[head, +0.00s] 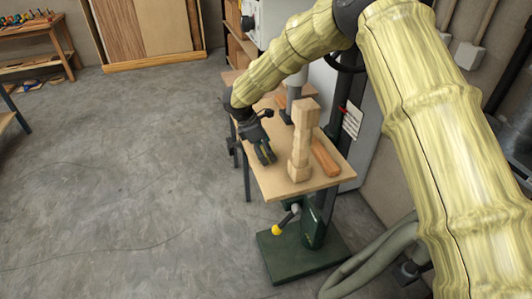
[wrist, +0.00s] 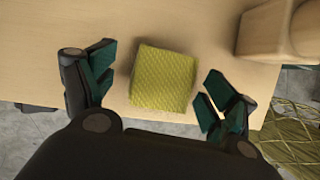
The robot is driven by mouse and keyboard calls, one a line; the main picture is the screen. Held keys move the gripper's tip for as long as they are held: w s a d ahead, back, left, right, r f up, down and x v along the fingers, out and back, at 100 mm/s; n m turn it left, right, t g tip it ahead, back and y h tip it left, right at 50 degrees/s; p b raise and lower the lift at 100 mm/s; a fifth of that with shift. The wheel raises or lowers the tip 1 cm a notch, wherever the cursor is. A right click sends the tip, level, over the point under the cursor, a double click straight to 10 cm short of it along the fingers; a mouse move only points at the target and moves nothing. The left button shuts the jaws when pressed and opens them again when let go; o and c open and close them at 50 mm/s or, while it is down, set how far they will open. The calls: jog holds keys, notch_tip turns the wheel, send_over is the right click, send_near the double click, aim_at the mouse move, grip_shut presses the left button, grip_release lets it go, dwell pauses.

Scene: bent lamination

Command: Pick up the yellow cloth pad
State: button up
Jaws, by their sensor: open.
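The yellow cloth pad (wrist: 163,78) lies on the wooden table top in the wrist view, with a quilted, roughly square top. It is between the two fingers of my gripper (wrist: 160,90), with a gap on each side. The fingers are spread and hold nothing. In the head view my gripper (head: 264,152) is over the left part of the small table (head: 277,187). I cannot make out the pad there; the gripper seems to hide it.
A reddish-brown wooden piece (head: 325,157) lies beyond the stack. A yellow-knobbed lever (head: 278,229) sits below the table. The floor to the left is clear.

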jog(key=shift+s+r, duration=0.2)
jog(key=shift+c, duration=1)
jog(key=c, duration=0.8)
jog(key=shift+r, duration=0.1)
notch_tip(320, 180, up, 10)
jog(key=b, duration=0.4)
